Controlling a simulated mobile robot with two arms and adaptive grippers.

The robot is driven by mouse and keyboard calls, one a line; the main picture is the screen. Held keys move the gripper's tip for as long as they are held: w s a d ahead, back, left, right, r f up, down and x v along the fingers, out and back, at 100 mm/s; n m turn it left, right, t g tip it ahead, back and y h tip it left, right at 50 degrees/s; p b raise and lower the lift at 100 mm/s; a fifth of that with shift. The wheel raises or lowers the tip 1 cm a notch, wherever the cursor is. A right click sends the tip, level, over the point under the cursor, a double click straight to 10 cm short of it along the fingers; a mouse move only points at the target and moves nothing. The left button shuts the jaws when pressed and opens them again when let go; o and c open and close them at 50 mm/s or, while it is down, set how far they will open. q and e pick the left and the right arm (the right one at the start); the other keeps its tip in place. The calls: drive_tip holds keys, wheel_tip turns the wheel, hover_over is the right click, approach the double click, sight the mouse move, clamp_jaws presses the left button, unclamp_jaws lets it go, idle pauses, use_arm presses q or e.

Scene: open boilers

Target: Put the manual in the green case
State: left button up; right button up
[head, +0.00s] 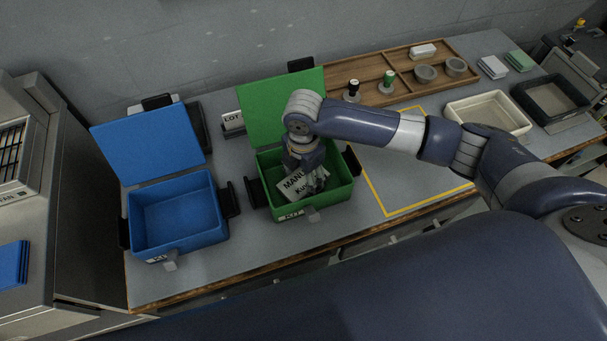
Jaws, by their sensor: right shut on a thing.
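The green case (334,196) stands on the bench with its lid (260,105) open against the back. The manual (288,190), a pale booklet with dark lettering, is inside the case's opening. My right gripper (312,182) reaches down into the case and is shut on the manual. The gripper and wrist cover part of the manual, and I cannot tell whether it touches the case floor. My left gripper is not in view.
An open, empty blue case (180,208) stands to the left. A wooden divided tray (375,72) with stamps and grey round parts lies behind. A cream tray (490,113) and a black tray (552,98) stand at the right. The yellow-outlined area (385,178) is largely clear.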

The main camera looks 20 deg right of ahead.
sight(304, 181)
drive_tip(key=o, duration=1.1)
drive_tip(key=shift+f, duration=0.1)
drive_tip(key=shift+o, duration=0.2)
wheel_tip(304, 181, up, 12)
drive_tip(key=b, duration=0.1)
drive_tip(key=shift+r, duration=0.2)
drive_tip(key=shift+s+f, duration=0.1)
drive_tip(key=shift+s, duration=0.05)
